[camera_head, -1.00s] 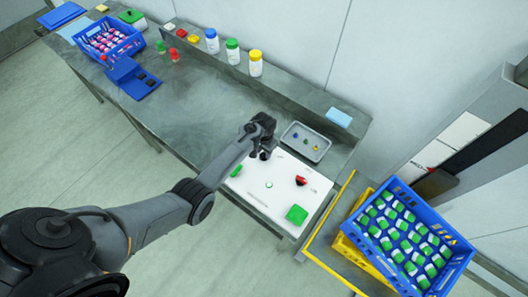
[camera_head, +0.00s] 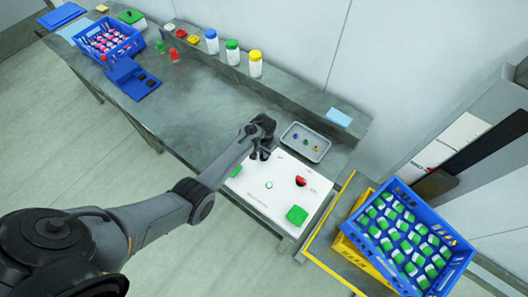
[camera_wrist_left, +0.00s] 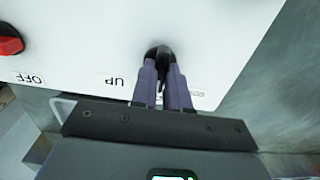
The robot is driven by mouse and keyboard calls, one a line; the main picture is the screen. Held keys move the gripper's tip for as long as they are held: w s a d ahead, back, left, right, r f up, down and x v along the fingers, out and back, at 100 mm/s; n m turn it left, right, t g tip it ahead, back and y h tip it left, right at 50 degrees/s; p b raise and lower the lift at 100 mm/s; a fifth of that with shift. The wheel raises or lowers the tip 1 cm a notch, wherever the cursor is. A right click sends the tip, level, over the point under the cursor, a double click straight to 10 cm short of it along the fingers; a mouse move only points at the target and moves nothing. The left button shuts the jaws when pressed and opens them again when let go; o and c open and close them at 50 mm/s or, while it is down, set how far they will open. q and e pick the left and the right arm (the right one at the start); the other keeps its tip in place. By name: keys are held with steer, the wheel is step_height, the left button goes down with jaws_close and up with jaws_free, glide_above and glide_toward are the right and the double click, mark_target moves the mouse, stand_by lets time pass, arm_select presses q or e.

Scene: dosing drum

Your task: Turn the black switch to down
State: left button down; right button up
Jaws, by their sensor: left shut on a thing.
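The black switch (camera_wrist_left: 157,52) shows in the left wrist view on a white panel (camera_wrist_left: 80,40), held between the two fingertips of my left gripper (camera_wrist_left: 161,72). The gripper is shut on it. An "UP" label is printed on the panel to the left of the switch. Another label beside the right finger is partly hidden. In the head view my left gripper (camera_head: 263,150) is over the upper left part of the white panel (camera_head: 262,199) and hides most of the switch. My right gripper is not in view.
The panel also bears a red switch (camera_head: 301,181), a green block (camera_head: 297,214) and a ring-shaped button (camera_head: 269,185). A grey tray (camera_head: 305,142) lies behind it. A blue crate (camera_head: 412,245) of green-capped bottles stands at the right. The middle of the table is clear.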

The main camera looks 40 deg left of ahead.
arm_select(q)
steer(key=shift+r+n+p, duration=0.1)
steer(key=shift+n+p, duration=0.4)
steer(key=shift+n, duration=0.3)
steer(key=shift+n+p, duration=0.45)
steer(key=shift+n, duration=0.75)
steer(key=n, duration=0.3)
steer(key=shift+n+p, duration=0.3)
steer(key=shift+p, duration=0.05)
steer(key=shift+n, duration=0.5)
steer(key=c, duration=1.1)
jaws_free()
